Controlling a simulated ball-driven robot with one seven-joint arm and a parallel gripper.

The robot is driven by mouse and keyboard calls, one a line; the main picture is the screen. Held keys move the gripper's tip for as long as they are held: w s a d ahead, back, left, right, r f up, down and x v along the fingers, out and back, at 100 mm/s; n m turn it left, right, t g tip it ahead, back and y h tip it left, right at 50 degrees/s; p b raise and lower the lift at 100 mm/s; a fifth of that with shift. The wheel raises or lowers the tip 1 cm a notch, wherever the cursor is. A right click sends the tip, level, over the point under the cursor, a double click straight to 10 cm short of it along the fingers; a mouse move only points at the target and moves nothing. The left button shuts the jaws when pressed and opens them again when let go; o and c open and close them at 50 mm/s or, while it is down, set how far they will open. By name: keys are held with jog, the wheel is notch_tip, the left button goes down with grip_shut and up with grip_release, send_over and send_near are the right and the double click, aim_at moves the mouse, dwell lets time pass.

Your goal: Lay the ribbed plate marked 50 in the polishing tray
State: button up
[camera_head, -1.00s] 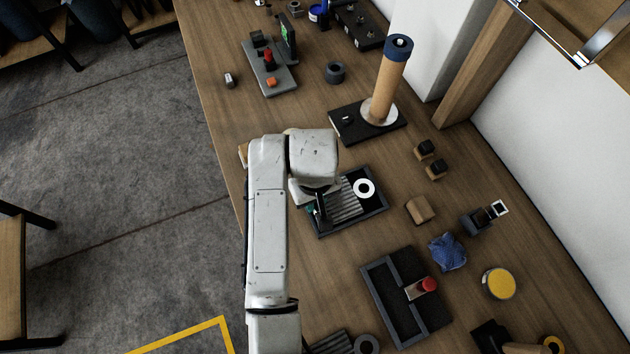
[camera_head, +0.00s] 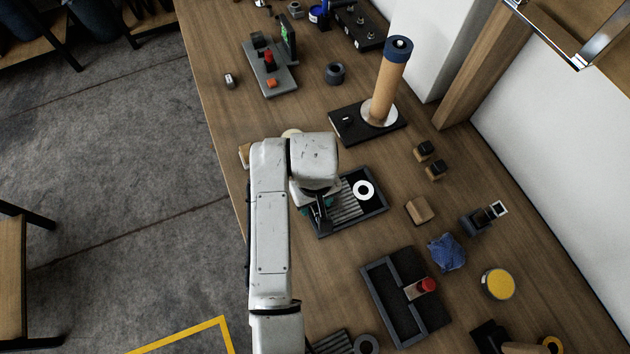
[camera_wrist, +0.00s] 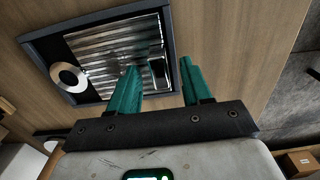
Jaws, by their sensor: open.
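A ribbed grey metal plate (camera_head: 345,208) lies in a dark shallow tray (camera_head: 378,207) beside a white ring (camera_head: 364,190). In the wrist view the plate (camera_wrist: 105,60) fills much of the tray (camera_wrist: 45,35), with the ring (camera_wrist: 68,77) at its left. Contact cannot be told. In the head view my gripper (camera_head: 318,212) is partly hidden over the tray's left end.
A second dark tray (camera_head: 375,298) with compartments holds a red-topped piece (camera_head: 426,286). Another ribbed plate (camera_head: 332,343) and ring lie at the bottom edge. A tan roller stand (camera_head: 388,85), wooden block (camera_head: 420,210), blue cloth (camera_head: 446,252) and yellow tin (camera_head: 498,283) stand around.

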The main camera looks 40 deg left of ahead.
notch_tip(320, 180, up, 11)
dwell(0.7)
jog(key=shift+f, duration=0.1)
dwell(0.5)
